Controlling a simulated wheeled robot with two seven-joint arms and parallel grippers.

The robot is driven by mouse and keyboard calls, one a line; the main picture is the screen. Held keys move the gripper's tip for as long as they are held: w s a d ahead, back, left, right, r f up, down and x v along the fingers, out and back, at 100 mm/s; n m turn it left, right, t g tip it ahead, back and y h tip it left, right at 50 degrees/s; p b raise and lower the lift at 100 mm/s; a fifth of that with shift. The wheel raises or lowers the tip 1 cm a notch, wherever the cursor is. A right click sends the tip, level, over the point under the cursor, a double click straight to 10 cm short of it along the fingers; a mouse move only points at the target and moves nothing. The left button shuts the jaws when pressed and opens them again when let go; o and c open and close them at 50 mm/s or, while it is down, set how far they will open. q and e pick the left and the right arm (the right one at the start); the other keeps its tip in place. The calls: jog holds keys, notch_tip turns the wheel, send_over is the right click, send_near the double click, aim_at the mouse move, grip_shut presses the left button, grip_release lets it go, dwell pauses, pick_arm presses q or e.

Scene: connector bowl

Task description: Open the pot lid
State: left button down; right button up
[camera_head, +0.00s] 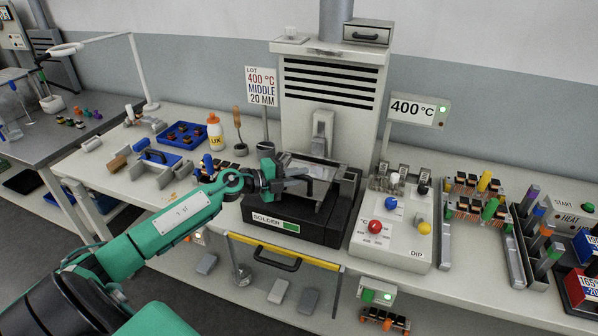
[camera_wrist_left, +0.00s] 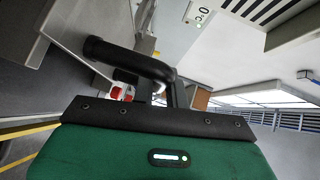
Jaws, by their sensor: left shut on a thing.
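The solder pot (camera_head: 268,221) is a black box with a SOLDER label, standing on the bench below the grey vented tower. Its grey metal lid (camera_head: 325,194) lies at the top of the pot, partly hidden by my gripper. I cannot tell whether the lid is raised at any edge. My left gripper (camera_head: 294,184) reaches in from the left and is shut on the lid's black handle. The bent black handle (camera_wrist_left: 135,62) also shows in the left wrist view, just beyond the gripper's dark front edge. My right gripper is not in view.
A DIP control box (camera_head: 388,250) with coloured knobs stands close to the pot's right. A yellow rail (camera_head: 280,250) with a black handle runs along the bench front. A blue tray (camera_head: 180,137) and an orange-capped bottle (camera_head: 215,133) stand to the left.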

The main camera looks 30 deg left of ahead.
pick_arm(q)
jog(key=c, duration=1.4)
grip_release()
